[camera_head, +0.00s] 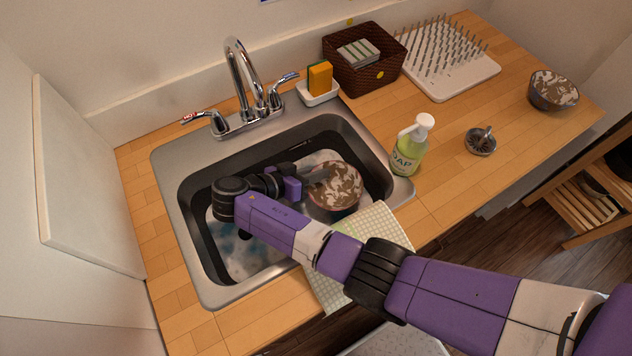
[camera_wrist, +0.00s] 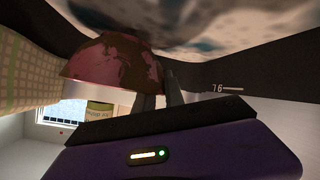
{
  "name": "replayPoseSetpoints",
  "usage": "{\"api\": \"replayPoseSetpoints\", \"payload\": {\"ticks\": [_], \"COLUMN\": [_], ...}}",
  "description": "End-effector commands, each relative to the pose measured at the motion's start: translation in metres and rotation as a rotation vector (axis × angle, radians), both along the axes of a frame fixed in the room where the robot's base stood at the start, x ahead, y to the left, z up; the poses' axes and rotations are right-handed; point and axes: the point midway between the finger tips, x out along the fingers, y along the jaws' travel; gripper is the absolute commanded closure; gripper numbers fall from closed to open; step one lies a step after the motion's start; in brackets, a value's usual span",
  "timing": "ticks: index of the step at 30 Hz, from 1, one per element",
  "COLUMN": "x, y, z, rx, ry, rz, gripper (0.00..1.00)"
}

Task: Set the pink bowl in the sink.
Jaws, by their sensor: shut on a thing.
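The pink bowl (camera_head: 337,186), with a brown-and-white mottled inside, is within the sink basin at its right side, over the soapy water. Its reddish-pink outside shows in the wrist view (camera_wrist: 110,62). My gripper (camera_head: 308,184) reaches down into the sink (camera_head: 170,190) and is shut on the bowl's left rim. Its dark fingers also show at the bowl in the wrist view (camera_wrist: 160,88). I cannot tell whether the bowl touches the sink bottom. My arm hides part of the basin's front.
A chrome faucet (camera_head: 240,85) stands behind the basin. A green soap bottle (camera_head: 409,150) stands to its right, and a checked cloth (camera_head: 385,228) lies over the front edge. A sponge holder (camera_head: 318,92), basket (camera_head: 360,75), drying rack (camera_head: 450,75), small dish (camera_head: 480,145) and another mottled bowl (camera_head: 553,90) occupy the counter.

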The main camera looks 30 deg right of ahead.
Motion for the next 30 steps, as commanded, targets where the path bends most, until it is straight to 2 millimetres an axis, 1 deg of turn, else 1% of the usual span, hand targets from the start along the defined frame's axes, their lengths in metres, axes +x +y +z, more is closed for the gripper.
{"api": "replayPoseSetpoints", "payload": {"ticks": [5, 9, 12, 24, 25, 27, 28, 30], "x": [0.001, 0.000, 0.001, 0.000, 0.000, 0.000, 0.000, 0.000], "y": [0.000, 0.000, 0.000, 0.000, 0.000, 0.000, 0.000, 0.000], "z": [-0.014, -0.034, -0.041, -0.046, -0.045, -0.045, -0.045, -0.045], "rx": [-0.001, -0.001, 0.000, 0.000, 0.001, 0.001, 0.001, 0.001], "ry": [0.001, 0.002, -0.001, -0.002, -0.001, -0.001, -0.001, -0.001], "rz": [0.001, 0.000, 0.001, -0.001, 0.000, -0.001, -0.001, -0.001], "gripper": [1.00, 1.00, 1.00, 1.00, 0.80, 0.67, 0.63, 0.63]}}
